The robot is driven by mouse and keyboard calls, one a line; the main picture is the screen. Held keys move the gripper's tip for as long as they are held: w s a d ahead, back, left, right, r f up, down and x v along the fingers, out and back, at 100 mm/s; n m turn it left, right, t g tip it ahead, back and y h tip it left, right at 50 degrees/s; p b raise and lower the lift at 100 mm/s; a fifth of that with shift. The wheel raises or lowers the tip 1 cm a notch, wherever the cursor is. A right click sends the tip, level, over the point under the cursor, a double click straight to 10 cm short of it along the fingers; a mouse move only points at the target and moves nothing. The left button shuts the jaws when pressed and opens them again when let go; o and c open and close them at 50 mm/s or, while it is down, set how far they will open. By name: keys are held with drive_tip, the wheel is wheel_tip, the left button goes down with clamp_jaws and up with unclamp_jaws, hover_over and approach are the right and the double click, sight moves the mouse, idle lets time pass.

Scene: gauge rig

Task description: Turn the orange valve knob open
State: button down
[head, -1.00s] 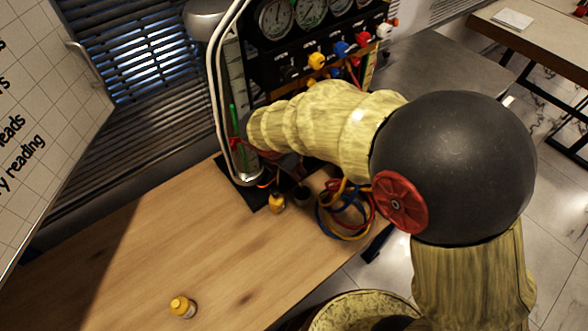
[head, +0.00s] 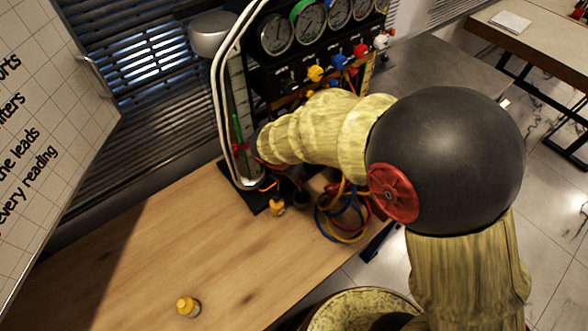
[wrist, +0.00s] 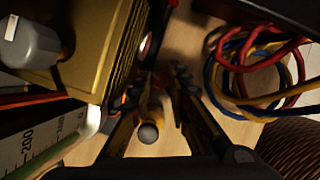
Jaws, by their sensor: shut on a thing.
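The gauge rig (head: 232,110) stands at the back edge of the wooden table, with a tall sight tube and scale. A small orange part (head: 268,186) shows at the tube's foot, partly hidden by my arm; I take it for the valve knob. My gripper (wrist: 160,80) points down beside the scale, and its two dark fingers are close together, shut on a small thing. The fingertips are dark and the contact is not clear. A yellow fitting (wrist: 157,107) with a grey round end shows between the fingers. In the head view my arm hides most of the gripper.
Red, blue and yellow hoses (head: 343,212) lie coiled right of the gripper. A yellow fitting (head: 277,206) stands in front of the rig. Gauges and coloured knobs line the rig above.

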drive_tip(key=n+p, duration=0.2)
drive_tip(key=n+y+p, duration=0.1)
drive_tip(key=shift+d+r+t+p, duration=0.15)
drive_tip(key=shift+r+t+p, duration=0.15)
drive_tip(key=shift+p, duration=0.1)
drive_tip(key=shift+f+n+y+p, duration=0.2)
drive_tip(key=shift+n+y+p, duration=0.1)
drive_tip(key=shift+n+p, duration=0.6)
drive_tip(key=c, duration=2)
unclamp_jaws()
drive_tip(key=shift+f, duration=0.1)
drive_tip(key=shift+o, duration=0.2)
drive_tip(key=d+v, duration=0.1)
drive_tip(key=v, duration=1.1)
drive_tip(key=shift+s+a, duration=0.15)
drive_tip(key=shift+a, duration=0.25)
